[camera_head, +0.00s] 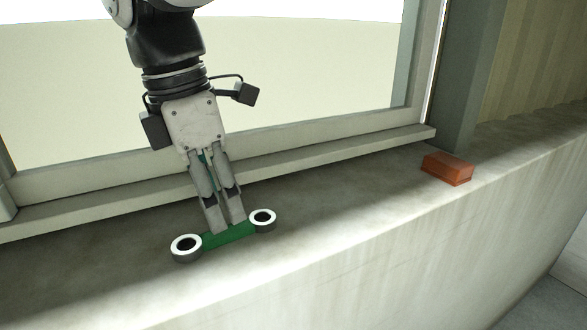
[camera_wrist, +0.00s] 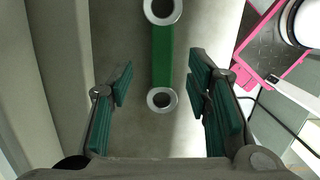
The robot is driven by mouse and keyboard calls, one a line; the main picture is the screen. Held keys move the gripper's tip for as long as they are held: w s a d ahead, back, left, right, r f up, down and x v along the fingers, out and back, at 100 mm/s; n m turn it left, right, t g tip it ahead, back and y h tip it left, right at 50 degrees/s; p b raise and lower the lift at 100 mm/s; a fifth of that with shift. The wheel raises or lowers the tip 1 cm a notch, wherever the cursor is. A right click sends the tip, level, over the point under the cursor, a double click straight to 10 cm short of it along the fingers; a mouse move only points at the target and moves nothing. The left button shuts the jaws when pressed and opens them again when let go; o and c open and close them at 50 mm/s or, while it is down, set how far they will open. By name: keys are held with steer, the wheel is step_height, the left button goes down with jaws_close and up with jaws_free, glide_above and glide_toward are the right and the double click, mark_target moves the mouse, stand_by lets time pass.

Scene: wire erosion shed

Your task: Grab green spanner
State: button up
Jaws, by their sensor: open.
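The green spanner (camera_head: 230,236) lies on the concrete sill, a green bar with a white-and-black ring at each end. In the wrist view the spanner (camera_wrist: 162,55) runs lengthwise up the picture, with its near ring just beyond and between the fingertips. My gripper (camera_head: 228,228) points down at the spanner's middle in the head view and hides a little of its bar. In the wrist view my gripper (camera_wrist: 160,77) is open, with green-padded fingers apart on either side and nothing held. I cannot tell whether the fingertips touch the spanner.
An orange-red block (camera_head: 447,169) lies on the sill (camera_head: 340,200) to the right, well apart from the spanner. A window frame (camera_head: 300,160) rises behind the sill. The sill drops off at its front edge. A pink-edged tray (camera_wrist: 270,60) shows at right in the wrist view.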

mark_target(227, 234)
steer(key=shift+d+f+p, duration=0.15)
steer(key=shift+f+p, duration=0.05)
steer(key=shift+f, duration=0.85)
steer(key=shift+d+f+p, duration=0.1)
steer(key=shift+f+p, duration=0.1)
steer(key=shift+f, duration=0.8)
steer(key=shift+c, duration=0.6)
jaws_close()
steer(key=shift+r, duration=0.1)
